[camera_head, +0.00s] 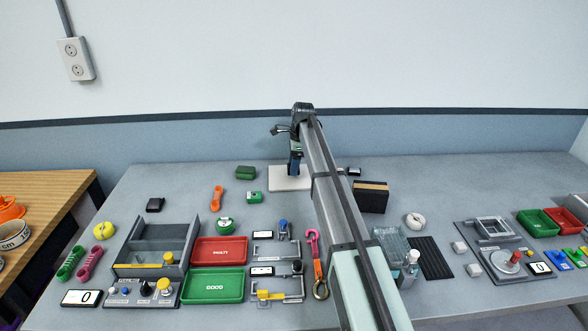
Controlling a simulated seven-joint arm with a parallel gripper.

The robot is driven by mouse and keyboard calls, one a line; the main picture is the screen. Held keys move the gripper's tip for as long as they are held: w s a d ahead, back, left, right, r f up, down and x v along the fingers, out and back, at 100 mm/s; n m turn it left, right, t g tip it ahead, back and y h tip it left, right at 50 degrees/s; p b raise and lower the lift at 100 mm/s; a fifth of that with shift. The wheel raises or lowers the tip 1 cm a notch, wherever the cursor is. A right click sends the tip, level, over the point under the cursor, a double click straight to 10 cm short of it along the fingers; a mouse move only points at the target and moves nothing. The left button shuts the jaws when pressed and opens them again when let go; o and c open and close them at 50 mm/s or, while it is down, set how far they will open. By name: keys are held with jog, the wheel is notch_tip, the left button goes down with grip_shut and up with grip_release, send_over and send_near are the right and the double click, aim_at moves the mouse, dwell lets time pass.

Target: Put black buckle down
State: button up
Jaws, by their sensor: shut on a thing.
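My gripper (295,164) hangs down at the far end of my arm, over the pale board (276,184) at the back middle of the table. It is shut on a small dark thing. The view is too small and the fingers cover too much to make out its shape or to be sure it is the black buckle. I cannot tell whether it touches the board. A separate small black object (155,204) lies flat on the table at the back left, well away from my gripper.
A green box (245,172) and an orange link (217,197) lie left of the board. A dark box (371,197) stands right of it. The red tray (219,251) and green tray (214,286) are nearer. Bare table (180,185) shows at the back left.

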jog(key=shift+f, duration=1.1)
jog(key=shift+f, duration=0.15)
jog(key=o, duration=1.1)
jog(key=r, duration=0.4)
jog(key=d+r, duration=0.1)
jog(key=r, duration=0.7)
jog(key=shift+d+r, duration=0.1)
jog(key=shift+d, duration=0.3)
